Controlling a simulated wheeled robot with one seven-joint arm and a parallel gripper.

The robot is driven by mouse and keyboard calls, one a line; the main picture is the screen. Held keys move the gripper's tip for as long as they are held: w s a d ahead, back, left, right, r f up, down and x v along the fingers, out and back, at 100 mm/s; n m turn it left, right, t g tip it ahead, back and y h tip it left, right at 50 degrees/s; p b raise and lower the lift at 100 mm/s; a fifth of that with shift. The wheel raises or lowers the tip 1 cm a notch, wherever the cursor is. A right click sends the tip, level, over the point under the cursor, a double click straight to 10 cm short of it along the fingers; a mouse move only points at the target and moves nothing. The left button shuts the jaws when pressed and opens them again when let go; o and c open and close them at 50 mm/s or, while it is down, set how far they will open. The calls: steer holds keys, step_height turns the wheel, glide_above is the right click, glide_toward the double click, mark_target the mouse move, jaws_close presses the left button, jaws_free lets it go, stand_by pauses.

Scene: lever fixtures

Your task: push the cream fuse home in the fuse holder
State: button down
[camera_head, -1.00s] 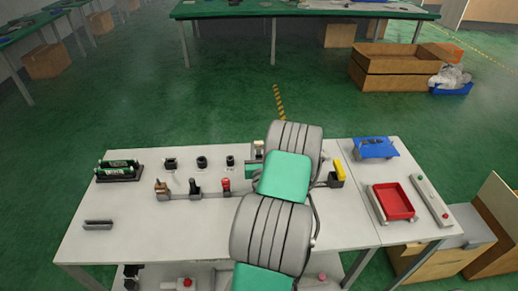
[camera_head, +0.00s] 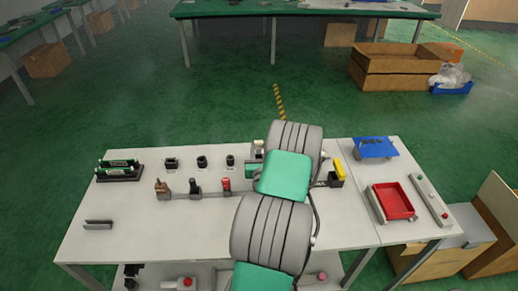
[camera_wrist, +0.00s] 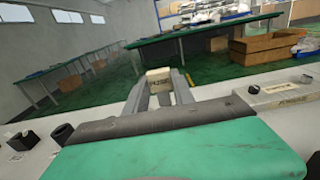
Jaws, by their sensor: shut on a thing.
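The cream fuse (camera_wrist: 158,76) shows in the wrist view between the far ends of my two gripper fingers. My gripper (camera_wrist: 160,84) is shut on it. In the head view a small cream piece (camera_head: 259,145) shows just left of my arm at the back of the table, and it looks like the same fuse. My arm hides most of the gripper and what lies under it there. I cannot clearly make out the fuse holder or how deep the fuse sits.
Left of my arm stand a row of three small black parts (camera_head: 202,161) and a rail with levers (camera_head: 195,187). A yellow-handled lever (camera_head: 340,170) is close on the right. A red tray (camera_head: 393,202) and a blue stand (camera_head: 374,149) are farther right. The front left tabletop is mostly clear.

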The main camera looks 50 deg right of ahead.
steer(key=shift+f, duration=0.15)
stand_by(0.8)
steer(key=shift+f+b, duration=0.3)
steer(key=shift+f+b, duration=0.85)
steer(key=shift+f, duration=0.1)
steer(key=shift+r+p, duration=1.1)
steer(key=shift+p, duration=0.05)
stand_by(0.8)
steer(key=shift+f, duration=0.1)
steer(key=shift+f, duration=0.35)
steer(key=shift+f+b, duration=0.75)
steer(key=shift+b, duration=0.1)
